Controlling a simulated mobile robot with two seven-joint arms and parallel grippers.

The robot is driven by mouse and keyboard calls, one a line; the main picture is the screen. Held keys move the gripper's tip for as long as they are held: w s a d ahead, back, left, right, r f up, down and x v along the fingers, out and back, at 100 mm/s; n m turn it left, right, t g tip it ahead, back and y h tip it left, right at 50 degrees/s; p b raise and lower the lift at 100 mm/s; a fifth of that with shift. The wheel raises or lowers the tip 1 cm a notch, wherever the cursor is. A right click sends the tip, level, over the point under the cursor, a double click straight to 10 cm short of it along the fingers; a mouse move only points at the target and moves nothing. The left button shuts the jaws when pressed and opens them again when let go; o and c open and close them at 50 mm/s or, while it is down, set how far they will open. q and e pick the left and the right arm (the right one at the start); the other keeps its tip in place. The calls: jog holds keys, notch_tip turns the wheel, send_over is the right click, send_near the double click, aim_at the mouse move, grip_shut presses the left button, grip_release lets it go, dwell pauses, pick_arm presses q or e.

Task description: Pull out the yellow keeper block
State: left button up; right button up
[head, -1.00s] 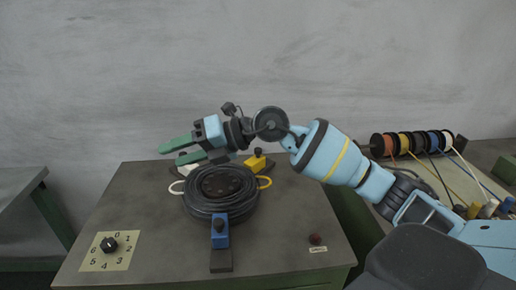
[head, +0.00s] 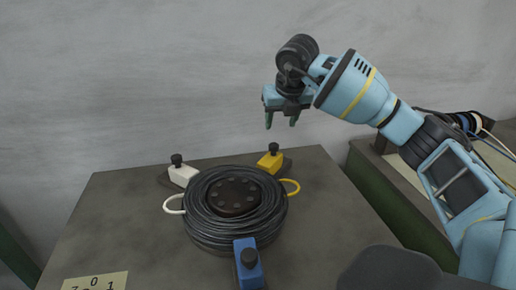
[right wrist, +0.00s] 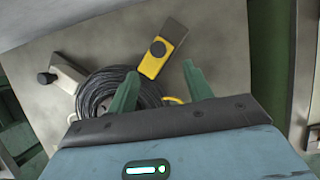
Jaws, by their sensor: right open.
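The yellow keeper block (head: 270,161) with a black knob stands at the back right of a black cable coil (head: 205,229) on the table. It also shows in the right wrist view (right wrist: 153,66), beyond my fingertips. My right gripper (head: 282,124) is open and empty, above the table and over the yellow block, with its green fingers pointing down. In the right wrist view the green fingers (right wrist: 160,72) are spread, and the yellow block lies in line with the gap between them. My left gripper is not in view.
A white block (head: 183,175) stands at the coil's back left and a blue block (head: 248,266) at its front. A yellow loop (head: 292,187) and a white loop (head: 172,205) stick out from the coil.

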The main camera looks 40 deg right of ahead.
aim_at(274, 145)
jog(key=x, duration=0.9)
jog(key=shift+w+a+f+b, duration=0.15)
jog(key=shift+w+f+b, duration=0.1)
jog(key=shift+f+b, duration=0.1)
jog(key=shift+c, duration=0.2)
grip_shut()
